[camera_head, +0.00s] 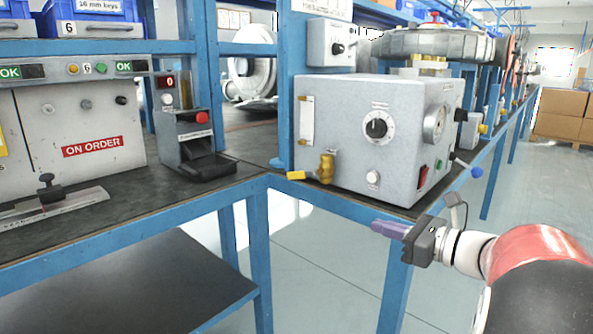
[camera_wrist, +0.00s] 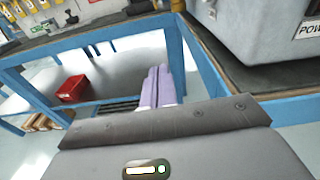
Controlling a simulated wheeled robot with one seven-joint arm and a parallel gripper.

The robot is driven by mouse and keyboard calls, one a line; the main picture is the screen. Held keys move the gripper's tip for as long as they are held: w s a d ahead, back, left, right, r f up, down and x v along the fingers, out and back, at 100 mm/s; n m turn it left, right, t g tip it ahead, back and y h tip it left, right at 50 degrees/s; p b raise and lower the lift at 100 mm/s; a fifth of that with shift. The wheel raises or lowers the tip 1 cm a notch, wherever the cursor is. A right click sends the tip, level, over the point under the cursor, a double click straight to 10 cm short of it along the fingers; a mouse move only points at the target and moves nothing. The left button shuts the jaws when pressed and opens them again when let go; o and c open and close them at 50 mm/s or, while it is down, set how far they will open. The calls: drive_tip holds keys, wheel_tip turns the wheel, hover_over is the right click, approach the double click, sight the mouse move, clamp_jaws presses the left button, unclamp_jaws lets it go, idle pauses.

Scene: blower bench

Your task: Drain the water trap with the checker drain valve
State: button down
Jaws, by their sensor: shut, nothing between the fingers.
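The checker is a grey box (camera_head: 340,120) on the bench corner in the head view; part of a grey box (camera_wrist: 262,40) shows at the upper right of the wrist view. A brass fitting (camera_head: 327,168) and a yellow lever (camera_head: 298,175) sit low at the box's front left. A lever with a blue ball (camera_head: 475,172) sticks out from its right side. I cannot tell which is the drain valve; no water trap is clearly readable. My gripper (camera_head: 376,225) is shut and empty, in front of and below the box. Its purple fingers (camera_wrist: 157,86) touch nothing.
The blue bench edge (camera_head: 345,205) runs just above my gripper. A red bin (camera_wrist: 72,89) is seen below in the wrist view. The aisle at right is open floor.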

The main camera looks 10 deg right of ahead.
sight(296, 175)
drive_tip(key=r+x, duration=0.2)
drive_tip(key=x, duration=0.8)
drive_tip(key=r+x, duration=0.2)
drive_tip(key=x, duration=0.8)
drive_tip(key=shift+w+a, duration=0.2)
drive_tip(key=shift+w, duration=0.25)
drive_tip(key=shift+f, duration=0.1)
